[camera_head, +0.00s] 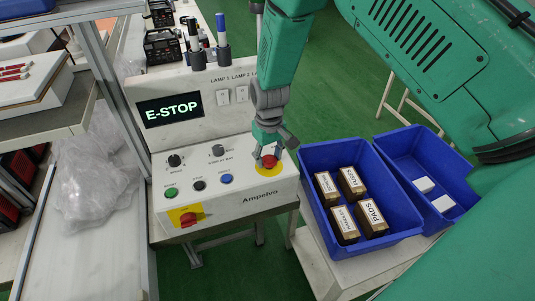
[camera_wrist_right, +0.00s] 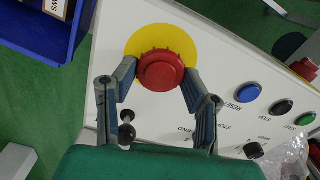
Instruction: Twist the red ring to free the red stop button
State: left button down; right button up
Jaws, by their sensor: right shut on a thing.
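The red stop button (camera_head: 268,161) sits on a yellow disc on the sloped front of the white control panel (camera_head: 255,187). In the right wrist view the red button and its ring (camera_wrist_right: 161,70) lie between my fingertips, with the yellow disc (camera_wrist_right: 150,37) behind. My right gripper (camera_head: 270,152) comes down from above, its fingers closed on the red ring from both sides. The display (camera_head: 170,110) reads E-STOP. My left gripper is not in view.
A second red knob on a yellow plate (camera_head: 187,217) is at the panel's lower left. Green, black and blue buttons (camera_head: 227,179) and two dark knobs lie between. A plastic bag (camera_head: 90,180) lies left.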

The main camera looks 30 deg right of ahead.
jog(key=shift+s+f+m+p, duration=0.1)
jog(key=shift+s+m+p, duration=0.05)
jog(key=shift+m, duration=0.45)
jog(key=shift+s+f+m+p, duration=0.1)
jog(key=shift+m+p, duration=0.05)
jog(key=shift+m, duration=0.45)
jog(key=o, duration=1.1)
jog(key=shift+o, duration=0.2)
jog(key=shift+r, duration=0.1)
jog(key=shift+w, duration=0.1)
jog(key=shift+r, duration=0.3)
notch_tip(320, 180, up, 11)
jog(key=shift+r, duration=0.15)
